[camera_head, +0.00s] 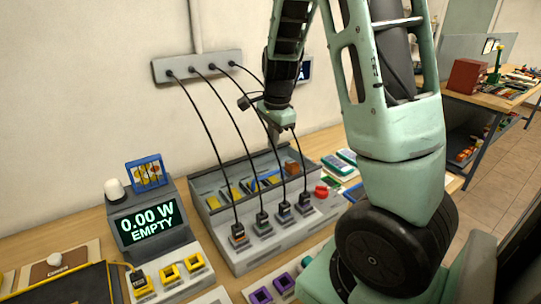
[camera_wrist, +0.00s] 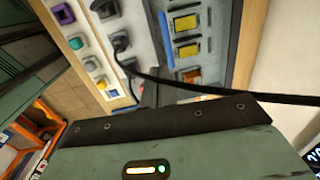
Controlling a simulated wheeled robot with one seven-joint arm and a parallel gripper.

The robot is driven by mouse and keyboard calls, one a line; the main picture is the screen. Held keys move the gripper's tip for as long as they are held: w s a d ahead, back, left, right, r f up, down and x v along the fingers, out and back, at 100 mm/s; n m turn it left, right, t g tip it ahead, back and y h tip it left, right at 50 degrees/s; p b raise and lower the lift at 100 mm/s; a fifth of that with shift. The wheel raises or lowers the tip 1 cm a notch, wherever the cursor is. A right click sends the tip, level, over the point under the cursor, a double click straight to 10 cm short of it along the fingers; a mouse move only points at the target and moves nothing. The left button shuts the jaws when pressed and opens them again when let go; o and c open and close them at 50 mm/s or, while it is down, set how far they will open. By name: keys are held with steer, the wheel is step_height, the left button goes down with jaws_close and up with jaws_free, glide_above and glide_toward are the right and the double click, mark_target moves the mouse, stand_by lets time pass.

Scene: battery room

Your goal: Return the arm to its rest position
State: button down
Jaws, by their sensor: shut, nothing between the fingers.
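My arm is raised over the bench in the head view, its pale green links crossing the upper right half. My gripper (camera_head: 274,136) points down above the back of the grey charging station (camera_head: 215,215). It is shut and empty. Black cables hang close to it. In the wrist view the dark fingers (camera_wrist: 149,95) show over the station, with a black cable running past them. Whether the cable touches them I cannot tell.
Several black cables run from the wall strip (camera_head: 200,66) to plugs on the station. A display unit (camera_head: 150,222) reading "0.00 W EMPTY" stands left of it. Yellow sockets (camera_head: 182,269) lie in front. A second bench (camera_head: 497,93) with a red box (camera_head: 465,76) stands at right.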

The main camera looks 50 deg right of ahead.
steer(key=shift+s+r, duration=0.15)
steer(key=shift+r, duration=0.6)
steer(key=shift+s+r, duration=0.15)
steer(key=shift+r, duration=0.6)
steer(key=s+a+f+n+y+b, duration=0.1)
steer(key=s+a+n, duration=0.1)
steer(key=a+n, duration=0.75)
steer(key=s+a+f+n+b, duration=0.15)
steer(key=a+n, duration=0.25)
steer(key=a, duration=1)
steer(key=s+a+f+n+g+b, duration=0.1)
steer(key=s+a+f+n, duration=0.1)
steer(key=s+a+n, duration=1.1)
steer(key=s+n, duration=0.2)
steer(key=shift+s+f, duration=0.3)
steer(key=shift+s, duration=0.1)
